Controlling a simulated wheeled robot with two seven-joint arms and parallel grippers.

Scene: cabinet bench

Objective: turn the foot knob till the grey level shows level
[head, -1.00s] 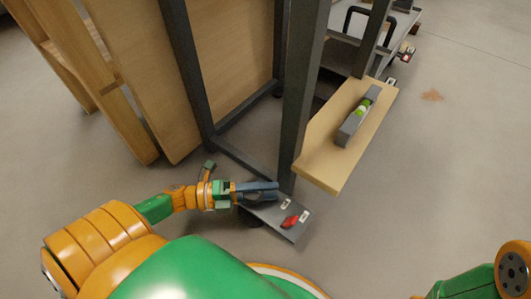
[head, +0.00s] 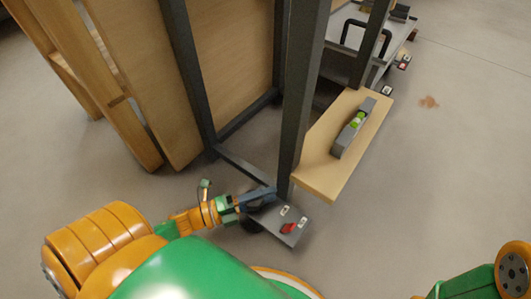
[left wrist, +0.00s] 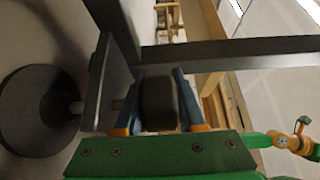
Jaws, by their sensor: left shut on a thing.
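The grey level (head: 345,143) lies on a light wooden shelf (head: 318,178), with a green-yellow vial (head: 357,119) on it. The bubble is too small to read. My left gripper (head: 264,196) is low by the frame's foot, beside a grey plate (head: 266,217). In the left wrist view, my left gripper (left wrist: 159,115) is shut on the dark, rounded foot knob (left wrist: 160,100), with one finger on each side. In the head view the gripper hides the knob. A round dark foot pad (left wrist: 38,110) stands beside it in the wrist view. My right gripper is out of view.
A dark upright post (head: 298,100) rises close to my left gripper. A red knob (head: 289,228) and small white labels sit on the grey plate. Wooden panels (head: 130,110) stand at the left.

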